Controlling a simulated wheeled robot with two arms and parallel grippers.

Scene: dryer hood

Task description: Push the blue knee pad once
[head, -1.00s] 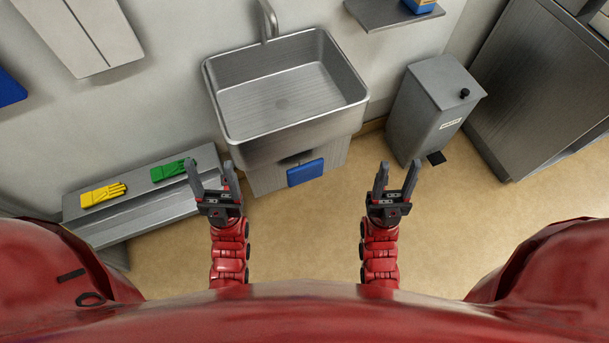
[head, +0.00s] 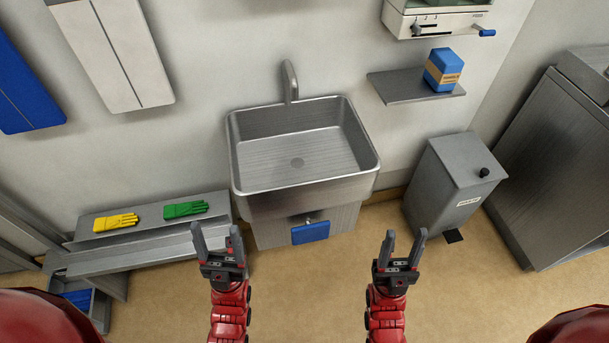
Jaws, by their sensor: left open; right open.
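The blue knee pad (head: 310,233) is a flat rectangular plate on the front of the cabinet under the steel sink (head: 250,182). It faces me, below the basin's front rim, with a small metal fitting just above it. My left gripper (head: 217,236) is open and empty, to the left of the pad and apart from it in the picture. My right gripper (head: 404,243) is open and empty, to the right of the pad and also apart from it. Nothing covers the pad.
A grey pedal bin (head: 455,185) stands at right. A wall shelf (head: 400,91) carries a blue box (head: 443,70). The floor (head: 330,290) before the sink is clear.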

